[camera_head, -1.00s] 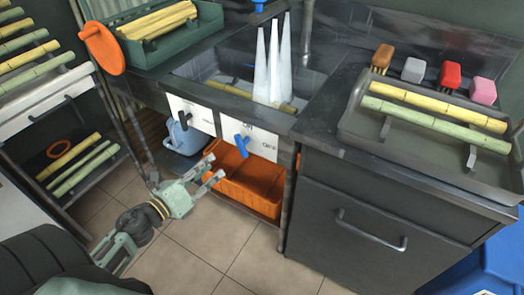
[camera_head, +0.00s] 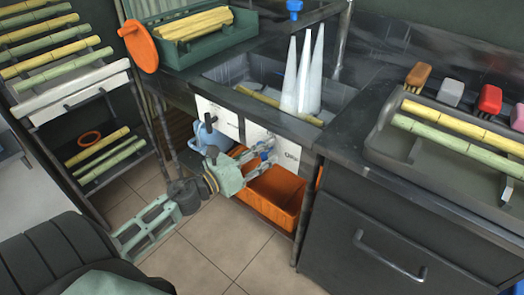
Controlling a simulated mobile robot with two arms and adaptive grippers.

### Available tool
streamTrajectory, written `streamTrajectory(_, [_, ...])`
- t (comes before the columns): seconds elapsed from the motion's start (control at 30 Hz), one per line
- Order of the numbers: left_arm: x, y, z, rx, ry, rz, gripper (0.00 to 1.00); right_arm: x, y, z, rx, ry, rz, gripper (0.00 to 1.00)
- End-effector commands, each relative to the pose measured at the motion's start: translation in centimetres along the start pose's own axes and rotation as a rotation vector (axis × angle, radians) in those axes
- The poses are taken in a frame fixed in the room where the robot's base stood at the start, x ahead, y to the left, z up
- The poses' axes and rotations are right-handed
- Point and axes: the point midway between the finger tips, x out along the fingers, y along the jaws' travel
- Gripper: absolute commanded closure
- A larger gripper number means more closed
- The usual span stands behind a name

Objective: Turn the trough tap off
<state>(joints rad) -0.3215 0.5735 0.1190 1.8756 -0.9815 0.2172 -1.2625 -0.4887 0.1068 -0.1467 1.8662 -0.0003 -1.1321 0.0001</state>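The trough (camera_head: 232,70) is a dark metal sink, with three white water-like jets (camera_head: 303,75) standing in it. On the white panel (camera_head: 285,150) on its front are a black lever (camera_head: 210,122) at the left and a blue tap handle (camera_head: 263,154) further right. My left gripper (camera_head: 268,151) is at the blue handle, its fingers apart on either side of it. The fingers partly hide the handle, so I cannot tell whether they touch it. My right gripper is not in view.
A dark cabinet (camera_head: 385,225) stands to the right. A cane stalk (camera_head: 262,98) lies in the trough. The tiled floor (camera_head: 195,255) in front is clear.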

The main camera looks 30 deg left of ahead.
Motion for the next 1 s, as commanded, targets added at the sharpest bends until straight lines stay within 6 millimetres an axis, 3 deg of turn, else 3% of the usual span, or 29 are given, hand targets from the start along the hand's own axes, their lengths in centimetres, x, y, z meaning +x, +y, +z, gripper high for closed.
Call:
streamTrajectory(0.17, [0.01,0.01,-0.03,0.000,0.000,0.000,0.74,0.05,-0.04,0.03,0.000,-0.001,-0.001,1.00])
streamTrajectory(0.5, [0.00,-0.03,-0.03,-0.001,0.000,-0.001,1.00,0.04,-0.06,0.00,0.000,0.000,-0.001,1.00])
streamTrajectory(1.0, [-0.01,0.01,-0.19,-0.108,-0.021,-0.009,1.00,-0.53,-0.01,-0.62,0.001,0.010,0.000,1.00])
